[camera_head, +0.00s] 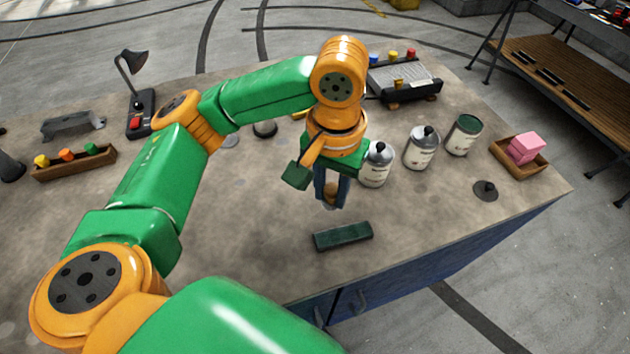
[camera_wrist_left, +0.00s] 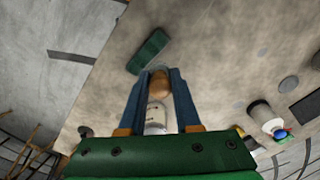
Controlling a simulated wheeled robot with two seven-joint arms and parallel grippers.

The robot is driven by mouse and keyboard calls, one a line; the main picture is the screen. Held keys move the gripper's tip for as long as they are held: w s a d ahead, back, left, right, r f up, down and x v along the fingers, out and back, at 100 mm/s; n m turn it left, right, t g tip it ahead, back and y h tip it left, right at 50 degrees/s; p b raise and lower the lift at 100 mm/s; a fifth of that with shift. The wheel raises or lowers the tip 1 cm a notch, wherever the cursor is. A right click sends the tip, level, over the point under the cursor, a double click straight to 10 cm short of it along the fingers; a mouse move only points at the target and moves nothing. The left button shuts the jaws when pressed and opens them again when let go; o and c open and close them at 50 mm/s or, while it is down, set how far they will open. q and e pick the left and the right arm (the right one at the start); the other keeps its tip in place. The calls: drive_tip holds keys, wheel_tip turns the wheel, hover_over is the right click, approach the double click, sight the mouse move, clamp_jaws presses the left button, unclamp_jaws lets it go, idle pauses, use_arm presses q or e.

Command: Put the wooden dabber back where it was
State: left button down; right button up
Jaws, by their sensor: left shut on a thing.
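My left gripper (camera_head: 332,200) points down over the workbench, and its two dark blue fingers are shut on the wooden dabber (camera_head: 330,190). Only the dabber's rounded brown part shows between the fingers. The left wrist view shows the same brown dabber (camera_wrist_left: 160,84) between the fingertips of my left gripper (camera_wrist_left: 158,78). How far the dabber is above the bench is hard to tell. A dark green block (camera_head: 343,236) lies flat on the bench, nearer the front edge than the gripper; it also shows in the left wrist view (camera_wrist_left: 149,51). My right gripper is not in view.
Labelled cans (camera_head: 375,166), (camera_head: 421,148) and (camera_head: 463,135) stand right of my gripper. A wooden tray (camera_head: 532,168) holds pink blocks. A dark knobbed disc (camera_head: 486,191) lies near the right edge. A desk lamp (camera_head: 137,85) and wooden rack (camera_head: 75,166) stand left. Bench around the green block is clear.

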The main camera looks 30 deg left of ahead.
use_arm(q)
drive_tip(key=w+a+f, duration=0.2)
drive_tip(key=w, duration=0.1)
drive_tip(key=w+a+f, duration=0.2)
drive_tip(key=w+f, duration=0.1)
drive_tip(key=w+a+f+p, duration=0.1)
drive_tip(key=w+a+f, duration=0.1)
drive_tip(key=w+f, duration=0.1)
drive_tip(key=shift+w+a+f, duration=0.1)
drive_tip(key=shift+w+a, duration=0.05)
drive_tip(key=shift+a, duration=0.15)
drive_tip(key=shift+w+f, duration=0.2)
drive_tip(key=shift+f, duration=0.1)
wheel_tip(320, 180, down, 3)
drive_tip(key=shift+w, duration=0.15)
drive_tip(key=shift+a+f, duration=0.2)
drive_tip(key=shift+f, duration=0.1)
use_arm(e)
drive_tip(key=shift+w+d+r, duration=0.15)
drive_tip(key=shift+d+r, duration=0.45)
use_arm(q)
drive_tip(key=c, duration=0.6)
unclamp_jaws()
drive_tip(key=shift+d+f, duration=0.1)
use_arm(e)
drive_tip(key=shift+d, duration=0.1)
